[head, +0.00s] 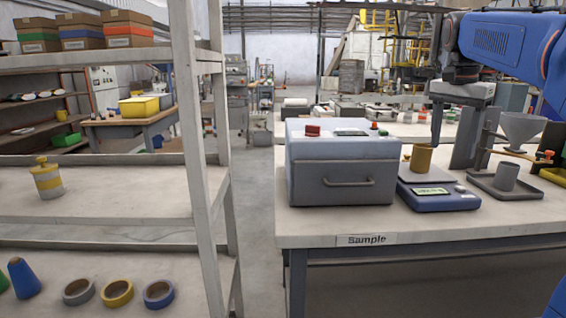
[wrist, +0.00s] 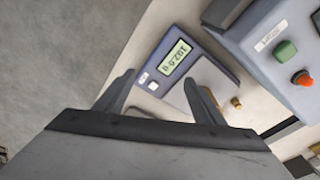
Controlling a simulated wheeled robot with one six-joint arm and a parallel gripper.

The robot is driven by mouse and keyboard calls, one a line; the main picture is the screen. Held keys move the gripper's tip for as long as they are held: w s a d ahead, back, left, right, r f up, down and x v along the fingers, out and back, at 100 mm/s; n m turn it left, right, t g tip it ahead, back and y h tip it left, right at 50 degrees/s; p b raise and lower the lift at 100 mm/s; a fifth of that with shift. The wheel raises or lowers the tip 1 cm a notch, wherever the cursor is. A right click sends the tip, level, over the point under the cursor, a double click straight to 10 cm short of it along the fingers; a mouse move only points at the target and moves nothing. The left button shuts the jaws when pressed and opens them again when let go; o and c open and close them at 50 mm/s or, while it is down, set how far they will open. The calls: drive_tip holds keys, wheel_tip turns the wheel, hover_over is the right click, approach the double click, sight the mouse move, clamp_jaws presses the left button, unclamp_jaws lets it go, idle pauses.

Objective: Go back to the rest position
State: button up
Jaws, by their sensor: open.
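My gripper (head: 455,148) is open and empty in the head view, raised above the bench behind the scale, with its fingers pointing down. The blue arm reaches it from the upper right. In the wrist view both fingers of my gripper (wrist: 159,78) are spread apart with nothing between them. A blue scale (head: 438,194) stands on the bench below, with a tan cup (head: 421,158) on its pan.
A grey-blue box (head: 343,166) with a handle and buttons stands left of the scale. The bench (head: 300,228) bears a "Sample" label. A shelf rack (head: 192,110) stands left, across a clear aisle.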

drive_tip(key=s+a+f+n+t, duration=0.1)
drive_tip(key=s+a+f+n, duration=0.3)
drive_tip(key=s+f, duration=0.5)
drive_tip(key=s+a+f+n+t, duration=0.1)
drive_tip(key=s+a+f+n, duration=0.3)
drive_tip(key=s+f, duration=0.5)
drive_tip(key=s+a+f+n+t+y, duration=0.1)
drive_tip(key=s+a+f+n, duration=0.3)
drive_tip(key=s+f, duration=0.5)
wheel_tip(320, 180, down, 2)
drive_tip(key=shift+s+a+f+t, duration=0.2)
drive_tip(key=shift+s+a+t, duration=0.2)
drive_tip(key=shift+a, duration=0.3)
